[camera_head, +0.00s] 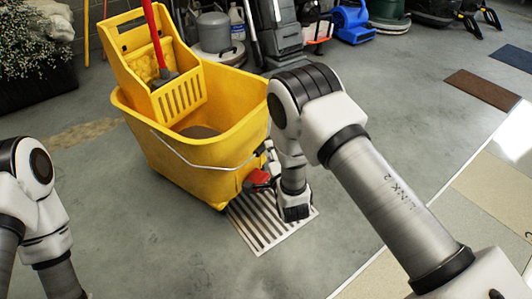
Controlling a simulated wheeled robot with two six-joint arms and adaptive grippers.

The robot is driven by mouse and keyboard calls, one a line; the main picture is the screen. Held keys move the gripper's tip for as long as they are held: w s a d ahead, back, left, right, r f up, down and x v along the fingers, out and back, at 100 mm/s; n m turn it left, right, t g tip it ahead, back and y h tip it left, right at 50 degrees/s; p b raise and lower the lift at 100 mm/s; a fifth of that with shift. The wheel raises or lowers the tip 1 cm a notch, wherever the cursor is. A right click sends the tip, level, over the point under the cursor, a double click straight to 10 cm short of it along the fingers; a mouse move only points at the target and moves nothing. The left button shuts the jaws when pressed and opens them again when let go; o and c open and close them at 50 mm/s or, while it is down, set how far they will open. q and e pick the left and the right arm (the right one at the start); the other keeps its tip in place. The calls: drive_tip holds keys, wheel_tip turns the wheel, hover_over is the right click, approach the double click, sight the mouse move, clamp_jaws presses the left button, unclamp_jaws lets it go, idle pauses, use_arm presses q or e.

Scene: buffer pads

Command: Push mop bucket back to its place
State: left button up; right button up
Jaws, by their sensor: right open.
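The yellow mop bucket (178,168) stands upright on the grey floor at left centre. Its wringer (180,97) is at the back, with a red mop handle (154,35) rising from it. A wire bail hangs across its near wall. My right gripper (262,178) is open at the bucket's lower right side, partly hidden by my own wrist. A small red part shows beside it, and I cannot tell whether the fingers touch the bucket. My left arm shows at the lower left edge, with its gripper out of the picture.
Cleaning machines, a blue blower (352,22) and a jug (236,22) line the back. A leafy plant (30,45) is at left. Brown (483,88) and blue-grey mats (512,56) lie at right.

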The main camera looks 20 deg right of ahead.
drive_tip(key=w+b, duration=0.1)
drive_tip(key=w, duration=0.2)
drive_tip(key=w+f+b, duration=0.1)
drive_tip(key=w+b, duration=0.1)
drive_tip(key=w, duration=0.1)
drive_tip(key=shift+d+f, duration=0.1)
drive_tip(key=shift+d, duration=0.1)
drive_tip(key=shift+w, duration=0.15)
clamp_jaws()
drive_tip(key=shift+r, duration=0.2)
